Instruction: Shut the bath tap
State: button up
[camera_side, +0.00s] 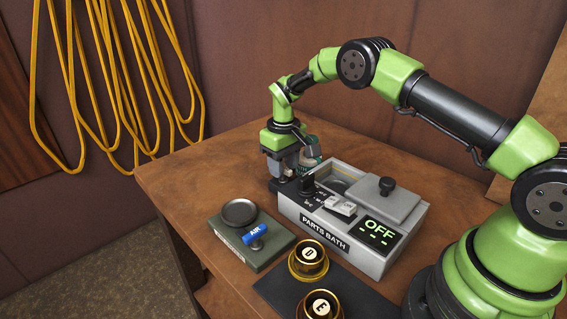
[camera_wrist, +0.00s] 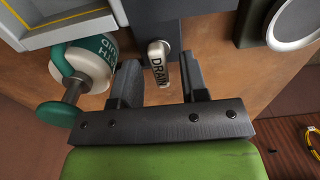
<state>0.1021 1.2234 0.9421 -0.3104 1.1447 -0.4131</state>
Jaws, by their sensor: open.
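The parts bath (camera_side: 325,236) is a grey box on the wooden table, with an OFF display (camera_side: 380,228) on its top. In the wrist view a pale tap lever marked DRAIN (camera_wrist: 158,64) sticks out from the dark end block of the bath. My gripper (camera_wrist: 160,72) is open, with one finger on each side of this lever and a gap showing on both sides. In the side view my gripper (camera_side: 284,172) is low at the bath's far left end, where it hides the tap.
A green and white bottle (camera_wrist: 88,62) stands close to my left finger in the wrist view. A grey-green unit with a blue AIR lever (camera_side: 255,232) sits left of the bath. Gold-rimmed pots D (camera_side: 308,258) and E (camera_side: 320,305) stand in front.

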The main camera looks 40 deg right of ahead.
jog(key=shift+c, duration=0.2)
grip_shut()
jog(key=shift+m, duration=0.3)
jog(key=m, duration=0.3)
jog(key=shift+m, duration=0.3)
jog(key=m, duration=0.4)
jog(key=shift+m, duration=0.3)
jog(key=m, duration=0.4)
jog(key=shift+m, duration=2.5)
